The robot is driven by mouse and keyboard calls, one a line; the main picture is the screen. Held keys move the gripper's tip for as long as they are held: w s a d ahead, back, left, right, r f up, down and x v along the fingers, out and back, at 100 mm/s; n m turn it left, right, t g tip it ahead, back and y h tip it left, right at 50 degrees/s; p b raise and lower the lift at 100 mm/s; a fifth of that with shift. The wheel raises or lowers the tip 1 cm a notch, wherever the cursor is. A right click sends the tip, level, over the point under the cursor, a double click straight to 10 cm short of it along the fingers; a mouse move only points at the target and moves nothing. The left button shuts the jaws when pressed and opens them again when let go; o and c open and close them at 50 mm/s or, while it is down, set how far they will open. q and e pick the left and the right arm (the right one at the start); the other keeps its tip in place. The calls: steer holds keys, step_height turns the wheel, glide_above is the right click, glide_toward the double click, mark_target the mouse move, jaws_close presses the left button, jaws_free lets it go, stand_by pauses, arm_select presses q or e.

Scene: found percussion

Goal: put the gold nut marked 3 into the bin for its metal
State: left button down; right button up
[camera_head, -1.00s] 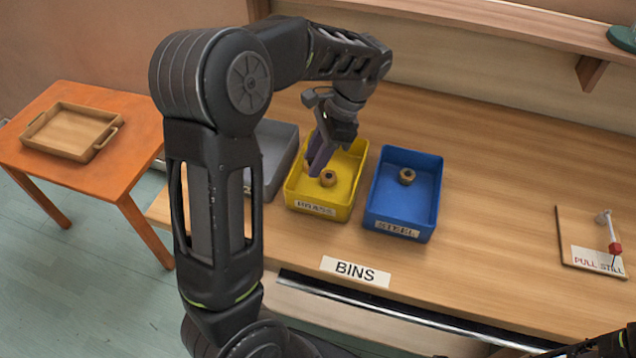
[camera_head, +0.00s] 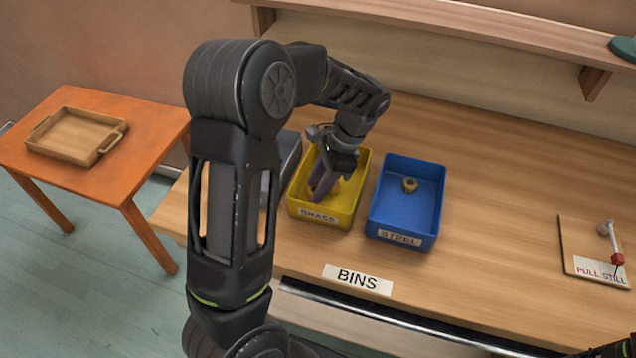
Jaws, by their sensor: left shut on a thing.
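My left gripper (camera_head: 322,187) reaches down into the yellow bin (camera_head: 330,218) labelled BRASS. It is shut on a gold nut (camera_head: 336,187), which is low in the bin and partly hidden by the fingers. A second gold nut (camera_head: 410,185) lies in the blue bin (camera_head: 402,215) labelled STEEL, toward its back. I cannot read a number on either nut. A grey bin (camera_head: 286,160) stands left of the yellow one, mostly hidden behind my left arm.
A BINS label (camera_head: 357,280) lies at the table's front edge. At the right is a board (camera_head: 585,240) with a red-tipped lever and a PULL STILL label. An orange side table (camera_head: 150,150) with a wooden tray (camera_head: 55,155) stands left.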

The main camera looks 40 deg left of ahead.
arm_select(q)
steer(key=shift+f, duration=0.15)
steer(key=c, duration=1)
jaws_free()
steer(key=shift+c, duration=0.2)
steer(key=shift+r, duration=0.25)
steer(key=b+v, duration=0.1)
steer(key=v, duration=0.4)
steer(key=shift+w+f, duration=0.1)
steer(key=p+v, duration=0.6)
steer(key=v, duration=0.1)
